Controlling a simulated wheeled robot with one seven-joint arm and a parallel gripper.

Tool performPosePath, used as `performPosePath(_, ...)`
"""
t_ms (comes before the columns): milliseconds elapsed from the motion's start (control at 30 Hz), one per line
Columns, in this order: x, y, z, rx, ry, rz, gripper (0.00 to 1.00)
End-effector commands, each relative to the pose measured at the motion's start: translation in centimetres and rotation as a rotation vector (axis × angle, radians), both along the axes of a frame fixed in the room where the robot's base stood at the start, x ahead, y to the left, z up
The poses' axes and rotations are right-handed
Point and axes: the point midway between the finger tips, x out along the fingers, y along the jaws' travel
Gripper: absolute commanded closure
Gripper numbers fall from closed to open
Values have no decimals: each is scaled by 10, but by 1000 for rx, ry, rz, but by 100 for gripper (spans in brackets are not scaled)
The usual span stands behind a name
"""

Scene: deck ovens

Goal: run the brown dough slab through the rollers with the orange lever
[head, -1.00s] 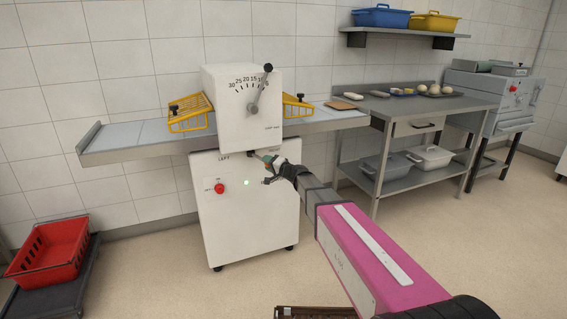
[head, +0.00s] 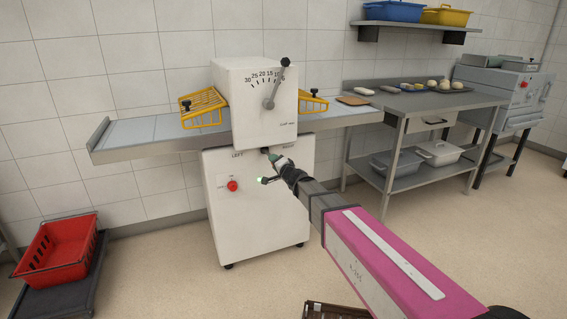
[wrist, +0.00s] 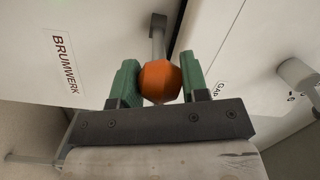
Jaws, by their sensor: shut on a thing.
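The brown dough slab (head: 352,100) lies flat on the right end of the feed table (head: 345,115), right of the white roller machine (head: 240,100). The orange lever's ball knob (wrist: 160,82) sits between my green fingers in the wrist view, on a grey stem that runs into the machine. My gripper (head: 268,156) is shut on this knob, at the machine's front below the dial; it also shows in the wrist view (wrist: 158,85). In the head view the gripper mostly hides the lever. The rollers are hidden inside the housing.
Yellow guards (head: 203,106) flank the housing. A grey dial handle (head: 272,98) and a red button (head: 233,186) are on the front. A steel table (head: 420,108) with dough pieces stands right; a red crate (head: 58,250) stands left. The floor before the machine is partly clear.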

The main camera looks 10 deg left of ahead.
Motion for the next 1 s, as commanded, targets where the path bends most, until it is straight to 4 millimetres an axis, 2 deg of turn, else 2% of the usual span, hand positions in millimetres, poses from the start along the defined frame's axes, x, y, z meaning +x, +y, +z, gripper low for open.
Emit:
performPosePath(200,-5,6,-1,-3,-1,-1,100)
performPosePath(533,-5,6,-1,-4,0,-2,100)
performPosePath(567,-5,6,-1,-4,0,-2,52)
performPosePath(600,-5,6,-1,-4,0,-2,39)
performPosePath(633,-5,6,-1,-3,-1,-2,33)
performPosePath(1000,-7,5,0,-1,0,-1,33)
